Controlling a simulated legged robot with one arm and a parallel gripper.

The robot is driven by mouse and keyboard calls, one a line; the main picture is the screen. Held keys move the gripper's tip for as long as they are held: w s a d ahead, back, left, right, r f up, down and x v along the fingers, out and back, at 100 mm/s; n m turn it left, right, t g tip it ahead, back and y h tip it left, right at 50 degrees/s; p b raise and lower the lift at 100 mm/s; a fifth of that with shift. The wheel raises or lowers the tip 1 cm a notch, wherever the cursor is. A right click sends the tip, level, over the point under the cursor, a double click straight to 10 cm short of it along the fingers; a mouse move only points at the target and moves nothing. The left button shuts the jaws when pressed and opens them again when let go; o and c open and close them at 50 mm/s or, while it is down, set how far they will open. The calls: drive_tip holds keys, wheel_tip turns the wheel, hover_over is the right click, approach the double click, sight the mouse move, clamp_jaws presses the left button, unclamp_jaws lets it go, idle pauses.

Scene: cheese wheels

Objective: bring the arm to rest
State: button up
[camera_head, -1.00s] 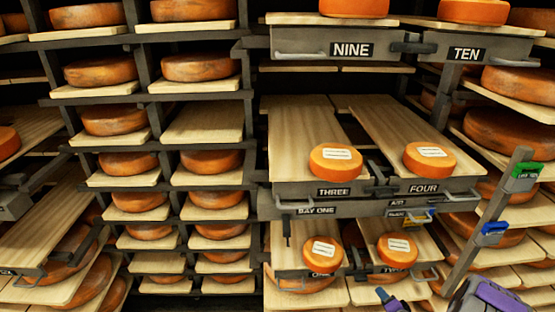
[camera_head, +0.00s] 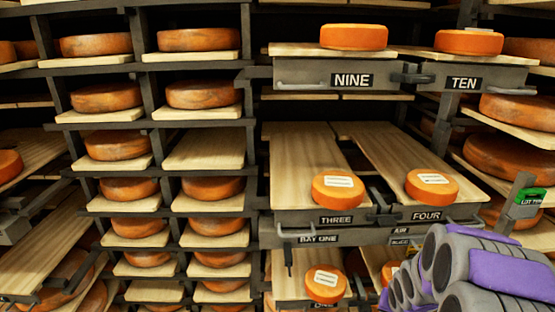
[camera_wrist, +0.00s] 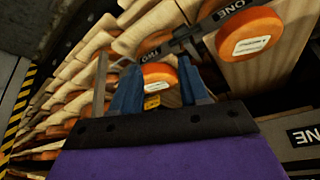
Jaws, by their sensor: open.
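My gripper (camera_wrist: 160,90) shows in the wrist view as two blue fingers spread apart, with nothing between them. Beyond the fingers is a labelled orange cheese wheel (camera_wrist: 160,75) on a shelf. My arm, grey and purple, is folded at the lower right of the head view and covers part of the lower boards there. In the head view the gripper's fingers are hidden.
Labelled cheese wheels sit on board THREE (camera_head: 338,187), board FOUR (camera_head: 432,186) and board ONE (camera_head: 325,282). Boards NINE (camera_head: 350,80) and TEN (camera_head: 467,83) are above. Racks of cheeses fill the left. A green tag (camera_head: 530,197) hangs on a post at right.

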drive_tip(key=s+a+r+n+g, duration=0.1)
drive_tip(key=s+a+r, duration=0.4)
drive_tip(key=s, duration=0.6)
drive_tip(key=s+a+r+n+g+y, duration=0.1)
drive_tip(key=s+a+r, duration=0.4)
drive_tip(key=s, duration=0.5)
drive_tip(key=s+a+r+n+g, duration=0.3)
drive_tip(key=s+a, duration=0.4)
drive_tip(key=s, duration=0.4)
wheel_tip(320, 180, up, 2)
drive_tip(key=shift+s+a+g+y, duration=0.3)
drive_tip(key=shift+s+g+y, duration=0.1)
drive_tip(key=shift+g, duration=0.3)
drive_tip(key=shift+w+d, duration=0.1)
drive_tip(key=shift+d, duration=0.05)
